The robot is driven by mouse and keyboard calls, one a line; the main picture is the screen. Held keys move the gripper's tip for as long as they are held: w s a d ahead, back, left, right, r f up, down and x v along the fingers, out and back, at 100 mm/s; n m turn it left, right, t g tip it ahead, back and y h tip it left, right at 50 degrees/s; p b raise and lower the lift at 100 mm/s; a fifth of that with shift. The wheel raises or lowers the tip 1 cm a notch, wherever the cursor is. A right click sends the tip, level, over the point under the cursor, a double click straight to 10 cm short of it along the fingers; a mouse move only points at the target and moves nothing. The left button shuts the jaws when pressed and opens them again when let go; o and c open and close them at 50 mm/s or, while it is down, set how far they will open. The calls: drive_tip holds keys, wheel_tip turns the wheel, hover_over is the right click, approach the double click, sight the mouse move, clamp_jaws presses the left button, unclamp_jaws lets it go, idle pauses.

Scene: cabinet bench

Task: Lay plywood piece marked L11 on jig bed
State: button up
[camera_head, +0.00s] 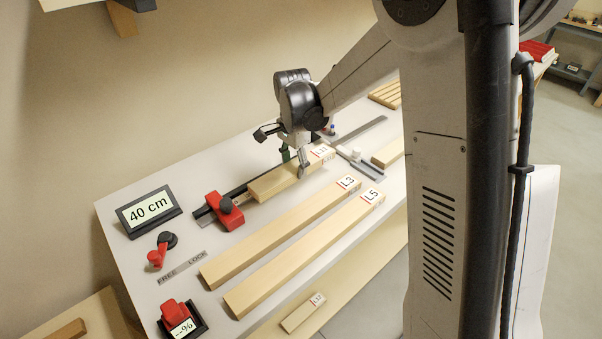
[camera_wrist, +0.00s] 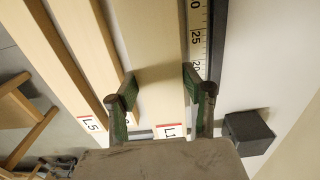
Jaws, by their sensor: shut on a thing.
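The plywood piece marked L11 (camera_head: 270,183) is a pale board with its label at the far right end. In the wrist view the board (camera_wrist: 158,45) runs between my fingers, and its label is partly cut off. My gripper (camera_head: 295,160) is shut on the board near its labelled end. The jig bed shows as a dark rail with a ruler (camera_wrist: 197,35) along the board's long side. A red stop (camera_head: 224,211) stands at the board's near left end. I cannot tell whether the board's underside touches the bed.
Boards L3 (camera_head: 280,232) and L5 (camera_head: 305,255) lie parallel in front. A dark block (camera_wrist: 248,132) stands beside the rail.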

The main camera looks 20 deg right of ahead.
sight(300, 183)
drive_tip(key=shift+w+d+f, duration=0.85)
drive_tip(key=shift+w+d, duration=0.05)
drive_tip(key=shift+d, duration=0.15)
drive_tip(key=shift+f, duration=2)
drive_tip(key=shift+f, duration=0.15)
drive_tip(key=o, duration=1.5)
